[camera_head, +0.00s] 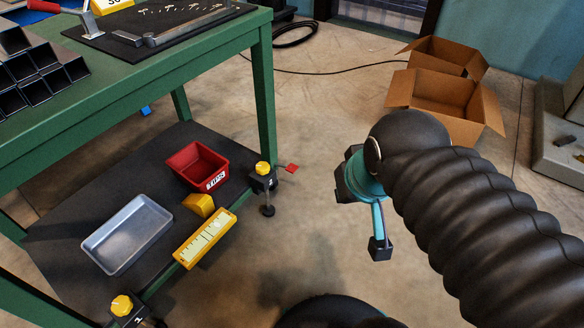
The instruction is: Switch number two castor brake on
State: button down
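A castor unit (263,178) with a yellow knob stands at the green bench's near right leg. Its number is too small to read surely. A small red tab (291,168) sticks out to its right. Another castor unit (128,310) with a yellow knob and a mark like "1" is at the bottom left, partly cut off by the frame. My gripper (379,247), teal and black, hangs over the floor to the right of the first castor unit, clear of it. It points down, seen from the side, and the finger opening is hidden.
The bench's lower shelf (60,235) holds a red bin (198,166), a grey tray (127,234), a yellow wedge (199,204) and a yellow case (205,238). Open cardboard boxes (445,97) stand behind my arm. A black cable crosses the back floor. Floor between bench and gripper is clear.

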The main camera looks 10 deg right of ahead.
aim_at(291, 168)
jog(key=z, duration=0.6)
jog(key=i, duration=0.95)
jog(key=u, duration=0.35)
